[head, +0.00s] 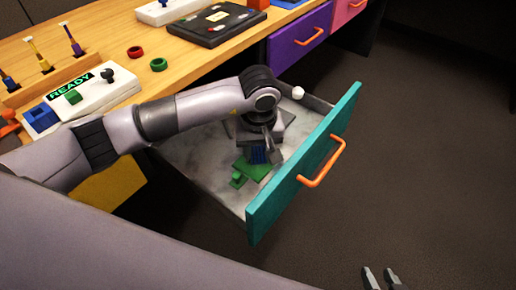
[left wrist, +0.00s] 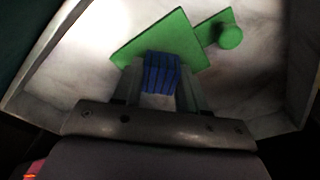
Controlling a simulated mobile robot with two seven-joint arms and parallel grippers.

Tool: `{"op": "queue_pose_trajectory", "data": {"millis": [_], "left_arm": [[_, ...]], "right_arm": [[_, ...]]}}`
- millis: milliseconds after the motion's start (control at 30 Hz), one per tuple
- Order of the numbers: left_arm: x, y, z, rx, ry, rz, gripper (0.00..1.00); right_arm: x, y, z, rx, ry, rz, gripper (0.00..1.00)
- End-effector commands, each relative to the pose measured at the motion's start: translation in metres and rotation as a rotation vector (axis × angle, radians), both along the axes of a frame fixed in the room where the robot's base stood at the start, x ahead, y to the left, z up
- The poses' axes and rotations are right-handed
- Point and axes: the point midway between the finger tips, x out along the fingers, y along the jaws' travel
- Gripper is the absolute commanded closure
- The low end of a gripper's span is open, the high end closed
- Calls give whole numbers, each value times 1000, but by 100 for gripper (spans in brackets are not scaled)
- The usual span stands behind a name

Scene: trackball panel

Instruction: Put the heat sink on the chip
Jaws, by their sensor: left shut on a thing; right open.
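The blue finned heat sink (left wrist: 161,72) is between the fingers of my left gripper (left wrist: 160,92), which is shut on it. In the head view the heat sink (head: 258,156) shows under my left gripper (head: 262,148), inside the open drawer. It is over the edge of a flat green board (left wrist: 150,38), also in the head view (head: 252,171). I cannot tell whether it touches the board. No separate chip shows; the gripper and heat sink may hide it. My right gripper (head: 381,279) is open and empty at the bottom edge, away from the drawer.
The drawer (head: 205,158) has a teal front (head: 300,165) with an orange handle (head: 322,162). A small green piece with a round knob (left wrist: 229,36) lies beside the board. The wooden desk (head: 110,45) holds a READY panel (head: 95,92), tools and rings.

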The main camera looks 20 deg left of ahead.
Motion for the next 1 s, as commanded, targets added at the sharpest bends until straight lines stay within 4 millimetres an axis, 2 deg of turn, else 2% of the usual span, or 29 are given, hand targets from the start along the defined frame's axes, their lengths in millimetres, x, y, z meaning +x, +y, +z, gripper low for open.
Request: {"op": "queue_pose_trajectory", "data": {"millis": [100, 133, 200, 500, 633, 800, 1000], "left_arm": [[0, 0, -4, 0, -1, 0, 89], [0, 0, -4, 0, 0, 0, 55], [0, 0, -2, 0, 0, 1, 33], [0, 0, -2, 0, 0, 1, 33], [0, 0, 6, 0, -2, 0, 33], [-2, -1, 39, 0, -7, 0, 33], [-8, -4, 83, 1, -6, -1, 33]], "right_arm": [[0, 1, -3, 0, -2, 3, 57], [1, 2, -1, 0, -4, 4, 57], [1, 3, 1, 2, -6, 6, 57], [2, 3, 4, 3, -11, 7, 57], [1, 2, 6, 4, -9, 4, 57], [-1, -1, 2, 0, 5, 0, 57], [-1, -2, 7, -3, 6, 0, 57]]}}
